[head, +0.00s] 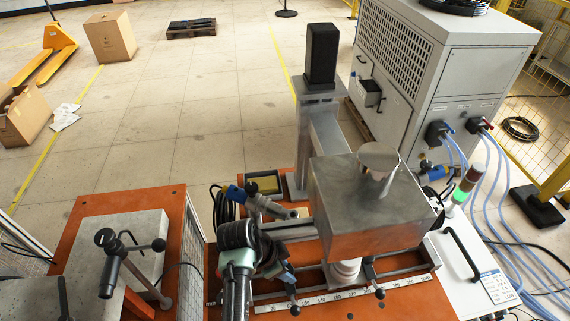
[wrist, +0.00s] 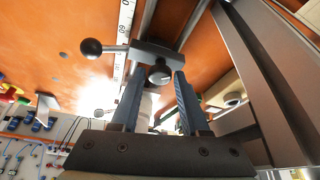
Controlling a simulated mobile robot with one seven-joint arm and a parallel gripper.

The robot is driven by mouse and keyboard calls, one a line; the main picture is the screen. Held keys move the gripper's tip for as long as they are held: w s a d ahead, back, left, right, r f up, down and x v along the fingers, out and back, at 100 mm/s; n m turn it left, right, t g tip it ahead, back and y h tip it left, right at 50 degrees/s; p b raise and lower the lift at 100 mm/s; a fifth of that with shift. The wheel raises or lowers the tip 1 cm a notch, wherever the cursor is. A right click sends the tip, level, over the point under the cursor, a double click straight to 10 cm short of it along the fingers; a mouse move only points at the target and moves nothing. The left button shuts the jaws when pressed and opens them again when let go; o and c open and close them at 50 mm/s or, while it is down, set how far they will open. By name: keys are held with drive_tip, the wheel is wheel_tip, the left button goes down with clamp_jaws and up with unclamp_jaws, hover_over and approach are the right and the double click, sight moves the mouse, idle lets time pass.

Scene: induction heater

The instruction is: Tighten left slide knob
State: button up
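In the wrist view my gripper (wrist: 158,82) is open, with its two blue fingers apart. A dark round knob (wrist: 160,73) shows between the fingertips, on a dark slide block (wrist: 165,55) on the rail. I cannot tell whether the fingers touch it. A lever with a black ball end (wrist: 91,47) sticks out to the left of the block. In the head view my gripper (head: 287,274) is low over the left part of the rail, and my wrist hides much of the left slide. A black ball (head: 295,310) shows just below it. The right slide's knob (head: 380,293) stands apart to the right.
The large metal heater box (head: 365,235) stands close to the right of my gripper. A white ruler (head: 340,292) runs along the orange table (head: 400,305). A grey vise-like block with handles (head: 125,250) is to the left. A grey cabinet (head: 450,75) stands behind.

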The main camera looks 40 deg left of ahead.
drive_tip(key=shift+o, duration=1.3)
drive_tip(key=b+v, duration=0.2)
drive_tip(key=v, duration=1.1)
